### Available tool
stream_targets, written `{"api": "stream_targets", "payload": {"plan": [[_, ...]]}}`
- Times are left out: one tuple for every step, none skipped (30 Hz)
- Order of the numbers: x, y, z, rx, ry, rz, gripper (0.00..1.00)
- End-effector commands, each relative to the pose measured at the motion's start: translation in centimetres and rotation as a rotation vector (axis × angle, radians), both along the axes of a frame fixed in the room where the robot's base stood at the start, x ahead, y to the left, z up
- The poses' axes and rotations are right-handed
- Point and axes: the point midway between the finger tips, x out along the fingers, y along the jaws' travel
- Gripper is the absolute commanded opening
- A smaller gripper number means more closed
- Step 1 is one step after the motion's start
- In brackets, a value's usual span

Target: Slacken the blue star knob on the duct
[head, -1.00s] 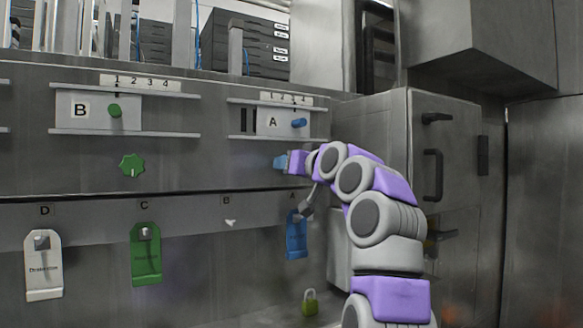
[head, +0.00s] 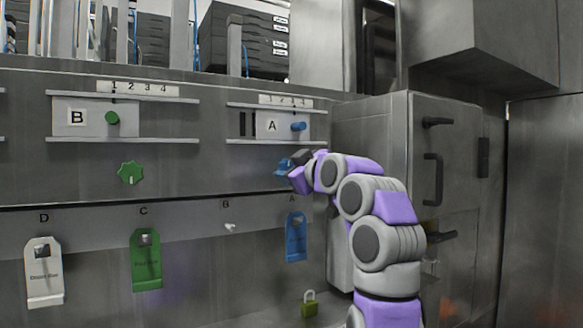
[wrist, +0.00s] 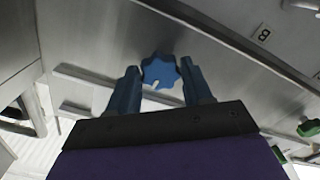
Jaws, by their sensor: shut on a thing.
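The blue star knob (wrist: 161,70) sits between the two blue fingers of my gripper (wrist: 162,88) in the wrist view. The fingers stand on either side of it and are shut on it. A light slot shows at the knob's edge. In the head view, my gripper (head: 284,168) is at the duct face below slide plate A (head: 268,125). The gripper and wrist largely hide the knob there.
Slide plate B (head: 92,117) with a green peg and a green star knob (head: 130,173) are on the left. Blue (head: 296,237), green (head: 146,260) and white (head: 44,272) tags hang below. A green padlock (head: 310,304) is lower down. A handled cabinet (head: 455,200) stands right of the arm.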

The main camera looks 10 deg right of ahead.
Motion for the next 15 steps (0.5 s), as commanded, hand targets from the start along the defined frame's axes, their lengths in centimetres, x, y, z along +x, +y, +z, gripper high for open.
{"api": "stream_targets", "payload": {"plan": [[0.03,-0.09,0.11,-0.019,-0.006,-0.002,0.19],[0.02,-0.07,0.11,-0.031,-0.010,-0.001,0.19],[0.00,-0.04,0.12,-0.045,-0.015,-0.001,0.19],[-0.02,-0.02,0.13,-0.054,-0.019,0.000,0.19],[-0.03,0.00,0.12,-0.061,-0.021,0.000,0.19],[-0.05,0.02,0.14,-0.072,-0.025,0.000,0.19],[-0.06,0.02,0.13,-0.077,-0.027,0.000,0.19],[-0.07,0.02,0.14,-0.082,-0.029,0.000,0.19],[-0.08,0.03,0.13,-0.088,-0.031,0.000,0.19],[-0.09,0.03,0.13,-0.091,-0.033,0.000,0.19],[-0.09,0.03,0.12,-0.093,-0.033,0.000,0.19],[-0.11,0.02,0.13,-0.096,-0.035,0.000,0.19],[-0.11,0.02,0.12,-0.098,-0.035,0.000,0.19],[-0.11,0.02,0.12,-0.099,-0.036,0.000,0.19],[-0.12,0.03,0.11,-0.100,-0.035,0.000,0.19]]}}
